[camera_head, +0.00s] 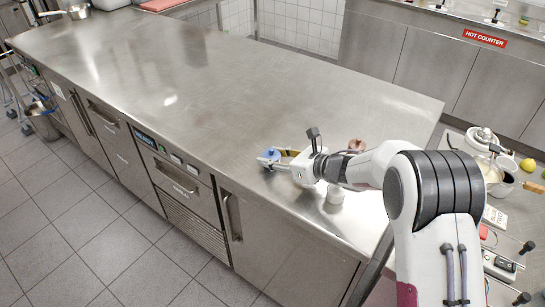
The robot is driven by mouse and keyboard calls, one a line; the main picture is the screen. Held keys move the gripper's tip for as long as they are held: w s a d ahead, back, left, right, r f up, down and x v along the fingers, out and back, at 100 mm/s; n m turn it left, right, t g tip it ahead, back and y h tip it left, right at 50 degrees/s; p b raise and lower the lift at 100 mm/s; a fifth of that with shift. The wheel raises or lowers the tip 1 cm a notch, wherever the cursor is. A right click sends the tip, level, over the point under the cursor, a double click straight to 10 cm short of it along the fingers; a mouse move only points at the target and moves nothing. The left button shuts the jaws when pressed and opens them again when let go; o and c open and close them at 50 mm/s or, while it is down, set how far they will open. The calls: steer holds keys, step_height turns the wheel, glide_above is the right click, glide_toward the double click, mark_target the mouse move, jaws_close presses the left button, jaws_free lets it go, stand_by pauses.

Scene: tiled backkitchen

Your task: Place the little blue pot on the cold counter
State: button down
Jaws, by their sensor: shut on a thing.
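The little blue pot (268,154) shows as a small blue shape at the tip of my gripper (276,157). My gripper is shut on it and hides part of it. Both are over the near right part of the long steel counter (190,80), close to its front edge. I cannot tell whether the pot touches the top. My arm comes in from the right.
A small white item (336,194) and a brownish item (356,145) stand near my gripper. A red sign (485,38) marks the hot counter at the back right. A cluttered surface (510,215) lies right of my arm. The middle of the steel top is clear.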

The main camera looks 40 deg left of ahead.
steer(key=shift+f, duration=0.1)
stand_by(0.3)
steer(key=c, duration=1.4)
jaws_free()
steer(key=shift+c, duration=0.2)
steer(key=shift+d+r, duration=0.35)
steer(key=shift+d, duration=0.15)
steer(key=shift+v, duration=0.9)
step_height(320, 180, up, 7)
